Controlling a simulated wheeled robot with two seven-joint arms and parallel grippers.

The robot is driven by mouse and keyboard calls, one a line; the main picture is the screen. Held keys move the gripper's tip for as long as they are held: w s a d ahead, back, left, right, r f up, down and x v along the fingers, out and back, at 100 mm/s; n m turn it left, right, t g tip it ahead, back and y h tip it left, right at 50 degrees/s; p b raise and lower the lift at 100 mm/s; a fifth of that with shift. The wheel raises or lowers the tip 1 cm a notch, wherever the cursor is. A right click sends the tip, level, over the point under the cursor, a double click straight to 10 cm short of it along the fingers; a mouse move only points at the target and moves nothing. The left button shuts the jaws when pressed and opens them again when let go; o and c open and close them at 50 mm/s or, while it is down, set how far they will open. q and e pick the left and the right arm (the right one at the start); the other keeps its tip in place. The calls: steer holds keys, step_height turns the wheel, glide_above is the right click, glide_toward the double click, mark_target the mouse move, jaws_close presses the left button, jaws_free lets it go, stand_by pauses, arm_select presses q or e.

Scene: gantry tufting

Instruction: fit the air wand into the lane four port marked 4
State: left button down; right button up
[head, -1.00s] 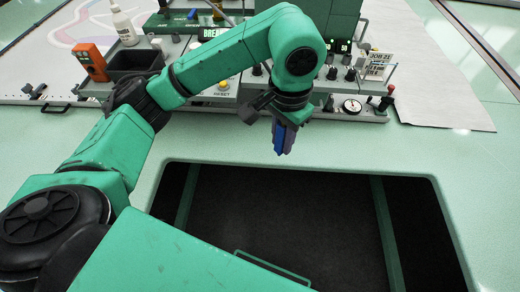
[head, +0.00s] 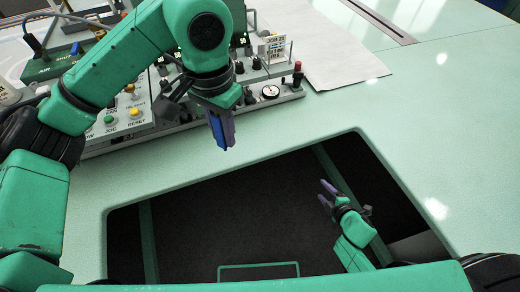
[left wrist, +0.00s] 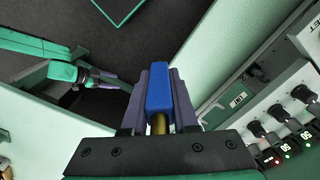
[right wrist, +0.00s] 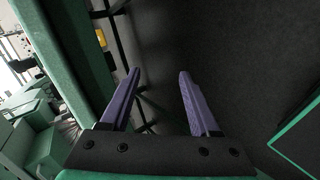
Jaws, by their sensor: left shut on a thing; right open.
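My left gripper (head: 221,132) is shut on a blue block with a brass stem, which looks like the air wand (left wrist: 158,90). The wand also shows between the fingers in the head view (head: 217,132), pointing down, above the pale table in front of the console. My right gripper (head: 327,192) is open and empty over the dark opening; its spread purple fingers show in the right wrist view (right wrist: 160,85). A green block marked AIR (head: 60,62) stands at the upper left, with a blue piece and tubes at it. I cannot make out a port marked 4.
The grey control console (head: 135,108) with knobs, buttons and a gauge (head: 270,91) stands behind my left gripper. A white sheet (head: 335,65) lies to its right. A dark recessed opening (head: 230,215) takes up the front. The pale table (head: 440,100) is clear at right.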

steer(key=w+a+r+n+t+y, duration=0.1)
steer(key=a+r+n+y, duration=0.1)
steer(key=a+r+n, duration=0.45)
steer(key=w+a+r+n+t+y, duration=0.1)
steer(key=r+n+y, duration=0.15)
steer(key=r, duration=0.65)
steer(key=w+a+r+n+t+y, duration=0.1)
steer(key=a+r+n+y, duration=0.1)
steer(key=a+r+n, duration=0.4)
steer(key=s+a+r+n+g+y, duration=0.25)
steer(key=s+a+r+n, duration=0.25)
steer(key=r+n, duration=0.3)
steer(key=s+a+r+n+g+y, duration=0.1)
steer(key=s+a+r+n+y, duration=0.35)
steer(key=r+n, duration=0.4)
arm_select(q)
steer(key=shift+a, duration=0.1)
arm_select(e)
steer(key=w+a+r+m, duration=0.1)
steer(key=w+a+m, duration=0.1)
steer(key=w+a, duration=0.4)
steer(key=a, duration=0.4)
steer(key=shift+a, duration=0.2)
steer(key=shift+h, duration=0.25)
jaws_close()
arm_select(q)
steer(key=c, duration=0.6)
jaws_free()
steer(key=shift+w, duration=0.1)
